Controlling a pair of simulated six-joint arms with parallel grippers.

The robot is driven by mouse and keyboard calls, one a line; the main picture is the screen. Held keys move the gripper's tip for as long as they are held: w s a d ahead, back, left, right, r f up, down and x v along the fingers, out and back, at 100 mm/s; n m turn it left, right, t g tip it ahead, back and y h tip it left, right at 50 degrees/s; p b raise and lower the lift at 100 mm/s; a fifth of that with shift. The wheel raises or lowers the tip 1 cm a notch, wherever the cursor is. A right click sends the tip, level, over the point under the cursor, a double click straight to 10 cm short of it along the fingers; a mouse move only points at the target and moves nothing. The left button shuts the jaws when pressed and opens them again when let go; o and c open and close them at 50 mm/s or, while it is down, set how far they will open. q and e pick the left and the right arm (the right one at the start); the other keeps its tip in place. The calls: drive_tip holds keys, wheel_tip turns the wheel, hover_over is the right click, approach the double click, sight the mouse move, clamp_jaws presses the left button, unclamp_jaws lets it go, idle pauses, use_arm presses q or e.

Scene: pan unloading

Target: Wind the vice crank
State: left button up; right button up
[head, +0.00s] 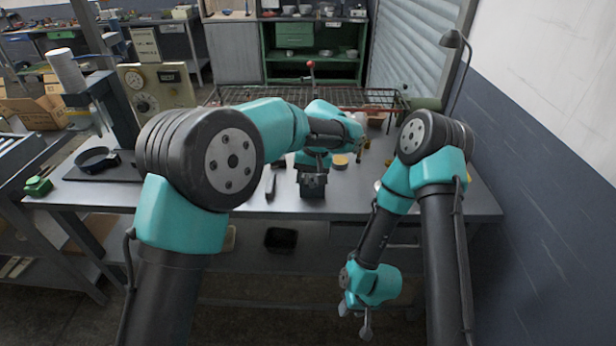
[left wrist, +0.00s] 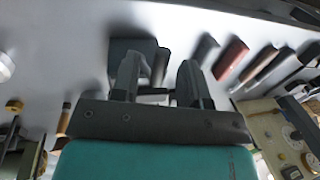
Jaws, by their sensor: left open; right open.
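A dark grey block, which looks like the vice (head: 312,184), stands on the workbench (head: 240,195) near the middle of its front edge. It also shows in the left wrist view (left wrist: 128,50), just beyond my left fingers. My left gripper (left wrist: 160,72) is open above the bench. Its fingers are close to the block; whether they touch it I cannot tell. A short dark bar shows between them, but I cannot make out clearly whether it is the crank. In the head view my left arm hides the fingertips. My right gripper (head: 355,322) is open and empty, hanging low in front of the bench.
Several hand tools, including one with a red handle (left wrist: 231,58), lie beside the block. A panel with dials (head: 157,90) and a dark stand (head: 115,110) are on the left. A wire rack (head: 365,97) spans the back. A lamp (head: 455,40) rises back right.

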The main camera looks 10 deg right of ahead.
use_arm(q)
drive_tip(key=shift+c, duration=0.4)
clamp_jaws()
drive_tip(key=shift+w+a, duration=0.1)
drive_tip(key=shift+a, duration=0.1)
drive_tip(key=a+f+h, duration=0.1)
drive_tip(key=h, duration=0.2)
drive_tip(key=a+f+g+h, duration=0.1)
drive_tip(key=h, duration=0.2)
drive_tip(key=w+a+g+h, duration=0.1)
drive_tip(key=h, duration=0.2)
drive_tip(key=shift+a+f, duration=0.3)
drive_tip(key=shift+f, duration=0.1)
drive_tip(key=shift+a+f+g+h, duration=0.2)
drive_tip(key=shift+f+g+h, duration=0.3)
drive_tip(key=shift+h, duration=0.6)
